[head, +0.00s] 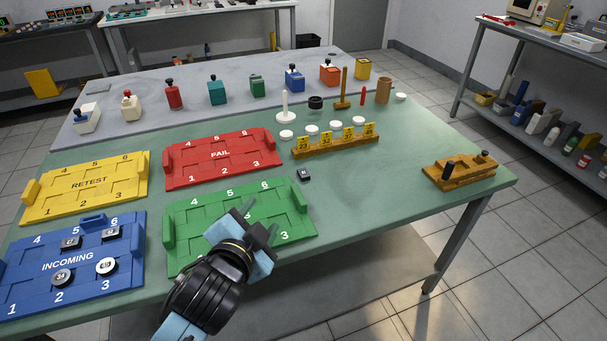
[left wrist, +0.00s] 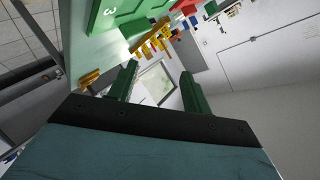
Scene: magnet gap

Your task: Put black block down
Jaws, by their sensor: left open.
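A small black block (head: 304,174) with a pale mark on top lies on the green table top, just right of the green tray's (head: 187,261) back right corner and in front of the wooden rack. My left gripper (head: 258,223) is over the right part of the green tray, with its fingers apart and nothing visible between them. In the left wrist view my open left gripper (left wrist: 156,88) also shows empty between its green-looking fingers. The black block cannot be made out there. My right gripper is in neither view.
The blue INCOMING tray (head: 25,296) holds two black blocks (head: 70,243) and two round pieces (head: 106,266). Red FAIL (head: 182,176) and yellow RETEST (head: 50,211) trays lie behind. A wooden rack (head: 335,150) and a wooden stand (head: 459,176) are to the right. Table between them is clear.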

